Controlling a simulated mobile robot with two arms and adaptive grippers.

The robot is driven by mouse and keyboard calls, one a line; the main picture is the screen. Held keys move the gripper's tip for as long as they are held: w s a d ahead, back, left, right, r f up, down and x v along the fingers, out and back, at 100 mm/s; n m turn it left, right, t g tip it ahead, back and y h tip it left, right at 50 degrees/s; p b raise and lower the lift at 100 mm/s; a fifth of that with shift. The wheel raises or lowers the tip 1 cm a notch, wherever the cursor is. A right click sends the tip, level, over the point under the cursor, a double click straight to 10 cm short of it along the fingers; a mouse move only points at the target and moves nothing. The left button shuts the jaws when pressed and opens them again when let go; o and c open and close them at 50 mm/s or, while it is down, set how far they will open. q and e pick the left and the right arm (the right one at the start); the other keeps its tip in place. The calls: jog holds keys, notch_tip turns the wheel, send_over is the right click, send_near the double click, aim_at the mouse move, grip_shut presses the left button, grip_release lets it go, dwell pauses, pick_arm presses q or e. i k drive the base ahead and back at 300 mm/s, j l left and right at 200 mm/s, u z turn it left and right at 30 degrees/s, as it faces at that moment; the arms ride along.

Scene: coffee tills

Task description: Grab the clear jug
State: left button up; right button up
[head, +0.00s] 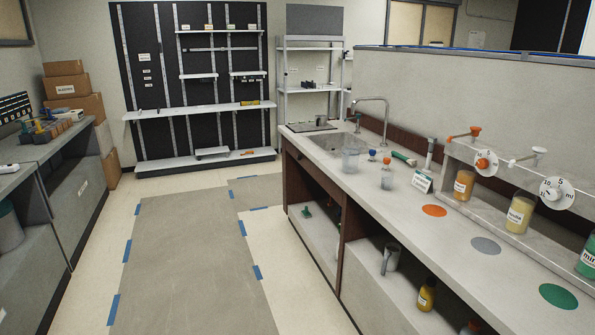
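A clear, see-through jug-like vessel (350,161) stands upright on the grey counter, near the right front corner of the sink. A smaller clear vessel (386,179) stands just right of it, with an orange-red knob above it. A greyish vessel with a handle (391,259) stands on the shelf under the counter; I cannot tell whether it is clear. Neither of my grippers is in view, and nothing is seen touching these vessels.
The counter (460,225) bears orange, grey and green discs. Pump bottles (463,185) stand along its back, before a partition. A sink (338,143) with a tap lies at the far end. The floor (190,260) left of the counter is clear. Boxes (68,85) stand far left.

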aim_at(351, 151)
jog(key=i, duration=1.3)
